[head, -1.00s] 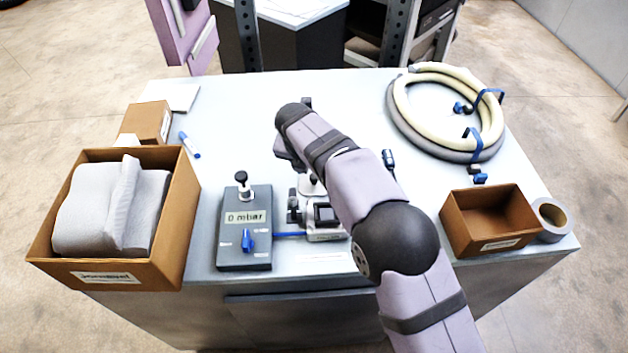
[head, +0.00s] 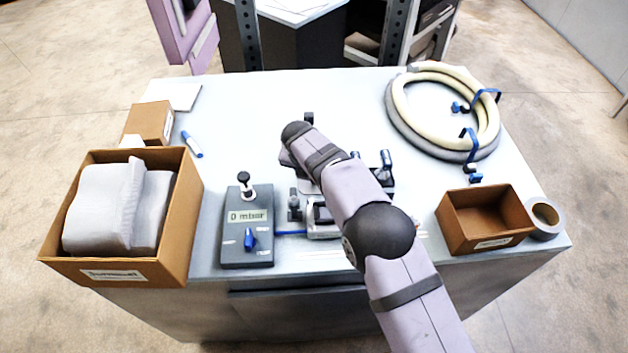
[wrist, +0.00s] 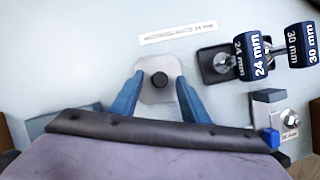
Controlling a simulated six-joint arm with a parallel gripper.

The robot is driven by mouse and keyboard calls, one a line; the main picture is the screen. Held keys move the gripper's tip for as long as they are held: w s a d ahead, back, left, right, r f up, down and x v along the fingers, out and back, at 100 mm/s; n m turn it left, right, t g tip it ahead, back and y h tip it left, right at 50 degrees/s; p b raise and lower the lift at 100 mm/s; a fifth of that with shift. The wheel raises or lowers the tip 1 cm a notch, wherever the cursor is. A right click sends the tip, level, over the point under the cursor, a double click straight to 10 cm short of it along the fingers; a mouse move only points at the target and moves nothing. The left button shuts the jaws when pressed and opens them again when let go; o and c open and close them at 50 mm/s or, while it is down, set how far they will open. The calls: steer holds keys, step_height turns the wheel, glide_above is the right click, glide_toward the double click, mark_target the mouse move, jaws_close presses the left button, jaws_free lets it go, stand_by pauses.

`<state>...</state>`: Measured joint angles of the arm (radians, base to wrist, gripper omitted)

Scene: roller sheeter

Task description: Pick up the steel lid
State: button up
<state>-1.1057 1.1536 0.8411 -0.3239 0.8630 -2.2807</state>
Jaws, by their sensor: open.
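The steel lid (wrist: 158,94) is a flat grey plate with cut corners and a round black knob in its middle. It lies on the pale table top in the wrist view. My gripper (wrist: 160,77) is open, with one blue finger on each side of the knob and the fingertips over the plate. I cannot tell whether the fingers touch the plate. In the head view my own arm hides the lid and the fingers.
Black pieces marked 24 mm (wrist: 254,56) and 30 mm (wrist: 300,46) stand right of the lid.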

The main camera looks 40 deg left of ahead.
mark_target(314, 188)
jaws_close()
steer(key=shift+r, duration=0.1)
steer(key=shift+a+r+b, duration=0.1)
steer(key=shift+r+b, duration=0.2)
steer(key=shift+r, duration=0.1)
step_height(314, 188, up, 9)
steer(key=b, duration=0.2)
steer(key=shift+b, duration=0.35)
steer(key=shift+s+b, duration=0.1)
steer(key=shift+b, duration=0.2)
steer(key=s+d+r+n+b, duration=0.1)
steer(key=s+d+r+b, duration=0.2)
steer(key=s+d+b, duration=0.4)
steer(key=d+b, duration=0.4)
steer(key=b, duration=0.3)
steer(key=shift+s+b, duration=0.15)
steer(key=shift+b, duration=0.15)
